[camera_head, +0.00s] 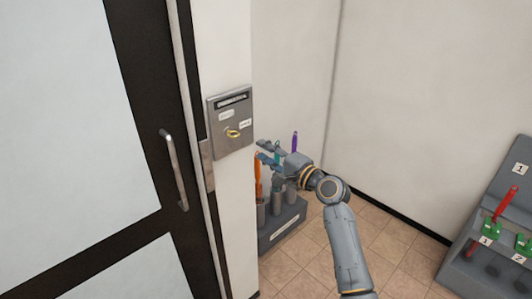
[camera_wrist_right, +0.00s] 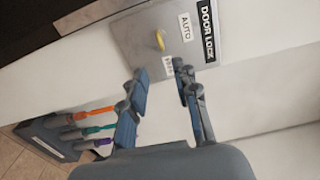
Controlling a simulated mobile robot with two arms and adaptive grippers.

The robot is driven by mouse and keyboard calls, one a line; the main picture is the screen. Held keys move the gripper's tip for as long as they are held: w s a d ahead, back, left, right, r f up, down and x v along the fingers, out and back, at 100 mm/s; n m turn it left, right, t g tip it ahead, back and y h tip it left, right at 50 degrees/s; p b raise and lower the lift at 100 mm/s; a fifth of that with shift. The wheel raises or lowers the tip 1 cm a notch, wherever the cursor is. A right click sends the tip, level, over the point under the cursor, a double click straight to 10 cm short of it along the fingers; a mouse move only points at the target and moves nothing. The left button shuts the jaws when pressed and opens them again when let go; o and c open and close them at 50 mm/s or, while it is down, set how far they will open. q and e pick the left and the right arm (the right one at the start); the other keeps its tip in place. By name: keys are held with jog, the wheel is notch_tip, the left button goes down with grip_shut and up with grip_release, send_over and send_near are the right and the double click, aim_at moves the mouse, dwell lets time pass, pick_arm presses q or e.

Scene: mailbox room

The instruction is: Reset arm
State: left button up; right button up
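My right gripper (camera_head: 266,153) reaches in on my right arm, just right of the door lock panel (camera_head: 220,105). In the right wrist view the right gripper (camera_wrist_right: 160,78) has its two fingers apart with nothing between them. The grey lock panel (camera_wrist_right: 132,38) is beyond the fingertips and apart from them. It carries a yellow knob (camera_head: 232,133), which also shows in the right wrist view (camera_wrist_right: 160,41). Labels reading "DOOR LOCK" and "AUTO" sit beside the knob. My left gripper is not in view.
A dark door with a metal handle (camera_head: 174,170) stands at the left. Below my gripper, a grey rack (camera_head: 283,228) holds orange, teal and purple-handled tools. At the right, a grey stand (camera_head: 462,278) holds a red-handled tool (camera_head: 505,205). Tiled floor between is clear.

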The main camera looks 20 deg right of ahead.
jog(key=shift+f, duration=0.1)
jog(key=s+a+f+n+g+h+b, duration=0.1)
jog(key=s+f+n+g+h, duration=0.15)
jog(key=f, duration=1.45)
jog(key=s+f+n+g+h+b, duration=0.15)
jog(key=s+f+g, duration=0.25)
jog(key=f, duration=1.3)
jog(key=s+a+f+n+g+b, duration=0.1)
jog(key=s+f+n+g, duration=0.1)
jog(key=s+f, duration=0.75)
jog(key=s+a+f+n+g+b, duration=0.15)
jog(key=s+f, duration=0.45)
jog(key=f, duration=0.6)
jog(key=s+f+n+g, duration=0.2)
jog(key=s+f, duration=0.4)
jog(key=s, duration=0.6)
jog(key=s+f+n+g+h+b, duration=0.1)
jog(key=s+f+n, duration=0.3)
jog(key=s, duration=0.8)
jog(key=s+f+n+g+h+b, duration=0.1)
jog(key=s+f+n+g, duration=0.2)
jog(key=s+f, duration=0.5)
jog(key=s, duration=0.4)
jog(key=shift+s+a, duration=0.2)
jog(key=shift+a, duration=0.05)
